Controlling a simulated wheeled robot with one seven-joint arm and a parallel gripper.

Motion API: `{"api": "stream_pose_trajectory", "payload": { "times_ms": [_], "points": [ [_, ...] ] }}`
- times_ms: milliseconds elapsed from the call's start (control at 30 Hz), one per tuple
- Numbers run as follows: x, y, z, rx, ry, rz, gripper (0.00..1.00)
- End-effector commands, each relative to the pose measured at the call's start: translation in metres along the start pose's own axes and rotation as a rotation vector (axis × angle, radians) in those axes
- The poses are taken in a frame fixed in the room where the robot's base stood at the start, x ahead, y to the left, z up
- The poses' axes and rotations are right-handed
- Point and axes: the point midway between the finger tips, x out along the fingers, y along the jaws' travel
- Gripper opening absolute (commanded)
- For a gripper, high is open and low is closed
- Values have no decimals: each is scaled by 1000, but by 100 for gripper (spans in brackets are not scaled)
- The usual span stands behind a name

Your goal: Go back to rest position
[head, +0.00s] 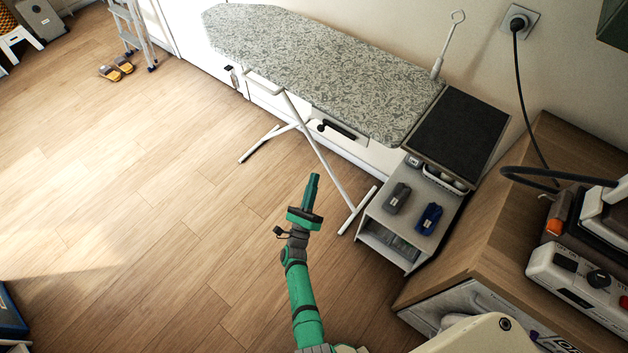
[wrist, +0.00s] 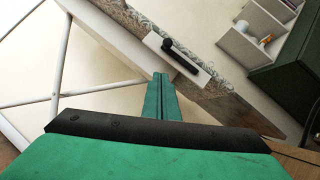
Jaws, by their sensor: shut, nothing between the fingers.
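My green gripper (head: 312,188) is raised over the wooden floor, left of the small grey shelf unit, in the head view. Its fingers are together and hold nothing. The closed green fingers also show in the wrist view (wrist: 161,90), pointing toward the underside of the ironing board. My arm reaches up from the bottom of the head view. The gripper appears apart from everything around it.
An ironing board (head: 320,62) on white legs stands along the wall. A small grey shelf unit (head: 405,235) carries a dark object (head: 397,198) and a blue object (head: 429,218). A wooden cabinet (head: 545,190) stands at right. The floor (head: 140,200) at left is largely clear.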

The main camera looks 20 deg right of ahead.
Motion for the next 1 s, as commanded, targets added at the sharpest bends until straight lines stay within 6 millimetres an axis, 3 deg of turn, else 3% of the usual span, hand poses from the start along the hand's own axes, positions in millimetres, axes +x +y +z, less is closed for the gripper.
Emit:
{"api": "stream_pose_trajectory", "payload": {
  "times_ms": [333, 467, 767, 1000],
  "points": [
    [1, -3, -3, -5, 3, -3, 0],
    [-11, -5, -2, -49, 0, 21, 0],
    [-97, -21, 24, -405, -82, 211, 0],
    [-165, -52, 53, -743, -205, 357, 0]
  ]
}}
